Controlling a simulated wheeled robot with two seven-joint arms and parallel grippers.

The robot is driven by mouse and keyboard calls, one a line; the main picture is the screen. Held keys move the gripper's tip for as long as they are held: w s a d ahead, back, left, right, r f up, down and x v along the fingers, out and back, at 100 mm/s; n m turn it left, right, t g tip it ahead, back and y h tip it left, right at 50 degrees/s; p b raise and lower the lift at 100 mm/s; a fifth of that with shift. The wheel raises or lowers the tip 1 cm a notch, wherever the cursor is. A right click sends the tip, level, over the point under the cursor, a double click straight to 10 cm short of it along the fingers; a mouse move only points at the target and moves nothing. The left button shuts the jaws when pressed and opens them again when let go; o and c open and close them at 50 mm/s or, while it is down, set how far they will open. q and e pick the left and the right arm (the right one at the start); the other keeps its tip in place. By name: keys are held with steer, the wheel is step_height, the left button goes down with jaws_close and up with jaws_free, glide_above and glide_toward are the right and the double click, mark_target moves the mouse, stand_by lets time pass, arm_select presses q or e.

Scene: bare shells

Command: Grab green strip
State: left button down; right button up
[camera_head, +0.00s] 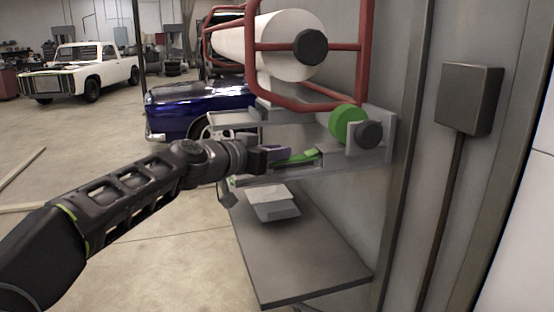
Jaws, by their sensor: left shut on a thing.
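The exact contact between fingers and strip is small and partly hidden by the gripper. My right gripper is not in view.
A red tube frame (306,46) with a large white roll (262,48) stands above the shelf. A dark table (312,262) below holds a pale grey box (273,204). A grey wall box (468,98) is at the right. Open floor lies to the left.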

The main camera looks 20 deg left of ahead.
arm_select(q)
step_height(320, 180, up, 7)
steer(key=shift+r+p, duration=0.1)
steer(key=shift+p, duration=0.65)
